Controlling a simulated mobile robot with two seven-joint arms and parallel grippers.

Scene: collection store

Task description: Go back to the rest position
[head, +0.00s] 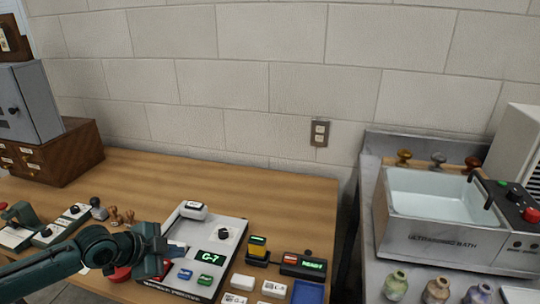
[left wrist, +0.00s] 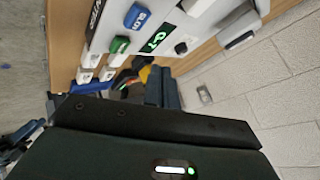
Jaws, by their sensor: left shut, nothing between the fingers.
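My left arm comes in from the left in the head view, dark green. Its gripper (head: 177,252) is shut and empty, over the left edge of the grey label-printer-like device (head: 215,236) with a green "G-7" display. In the left wrist view the gripper's fingers (left wrist: 163,88) show partly beyond the dark wrist housing, with the device's panel (left wrist: 205,32) at the top. My right gripper is in neither view.
The wooden table (head: 270,185) also bears stamps (head: 122,217), a device reading "READY" (head: 303,265), small white blocks (head: 240,282) and a blue tray (head: 307,292). A wooden drawer box (head: 60,155) stands left. An ultrasonic bath (head: 430,235) and jars (head: 436,290) stand on the right bench.

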